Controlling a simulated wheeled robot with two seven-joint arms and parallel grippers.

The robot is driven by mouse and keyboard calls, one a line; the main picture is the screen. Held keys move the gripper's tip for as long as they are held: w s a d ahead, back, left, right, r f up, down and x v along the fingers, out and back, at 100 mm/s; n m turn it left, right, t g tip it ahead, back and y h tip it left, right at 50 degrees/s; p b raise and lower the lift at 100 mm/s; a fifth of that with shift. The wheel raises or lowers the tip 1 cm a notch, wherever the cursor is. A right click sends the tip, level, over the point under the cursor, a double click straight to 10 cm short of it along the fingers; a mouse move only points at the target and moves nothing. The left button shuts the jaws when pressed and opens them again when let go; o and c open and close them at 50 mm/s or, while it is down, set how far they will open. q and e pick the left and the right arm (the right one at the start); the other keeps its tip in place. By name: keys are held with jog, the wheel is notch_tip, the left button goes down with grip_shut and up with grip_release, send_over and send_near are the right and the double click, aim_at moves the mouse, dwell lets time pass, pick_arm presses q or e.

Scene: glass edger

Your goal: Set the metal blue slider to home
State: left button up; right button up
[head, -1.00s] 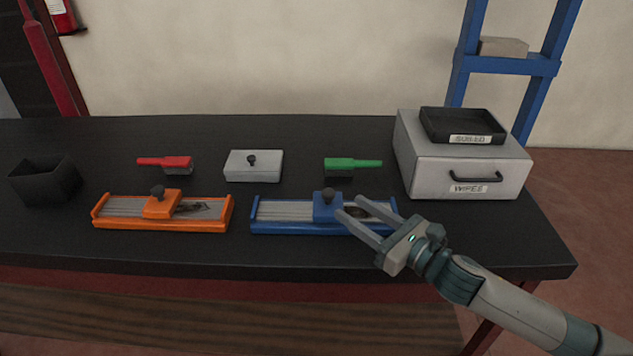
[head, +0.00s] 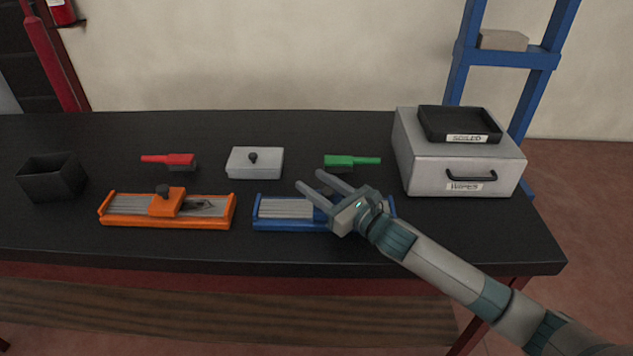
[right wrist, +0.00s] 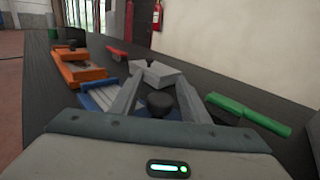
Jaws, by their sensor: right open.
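The blue slider's track (head: 283,223) lies on the black table, right of the orange one, with a metal bed in a blue frame. Its blue carriage (head: 319,214) is mostly hidden behind my right gripper (head: 309,181) in the head view. In the right wrist view the carriage's dark knob (right wrist: 160,103) shows between the two fingers, and I cannot tell whether they touch it. The right gripper is open, its fingers reaching to the left over the blue track. My left gripper is not in view.
An orange slider (head: 165,222) is at the left. A red brush (head: 180,161), a grey lidded box (head: 254,163) and a green brush (head: 352,161) lie behind. A black bin (head: 52,178) stands far left. A white wipes box (head: 455,165) carries a black soiled tray (head: 459,126) at right.

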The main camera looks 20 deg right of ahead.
jog(key=shift+c, duration=0.7)
grip_shut()
jog(key=w+a, duration=0.1)
jog(key=a, duration=0.3)
jog(key=w+a, duration=0.1)
jog(key=a, duration=0.3)
jog(key=w+a, duration=0.1)
jog(key=a, duration=0.3)
jog(key=shift+w+a, duration=0.3)
jog(key=shift+a, duration=0.05)
jog(key=shift+c, duration=0.6)
grip_release()
jog(key=shift+o, duration=1.3)
jog(key=shift+w+a, duration=0.1)
jog(key=shift+a, duration=0.1)
jog(key=shift+d, duration=0.1)
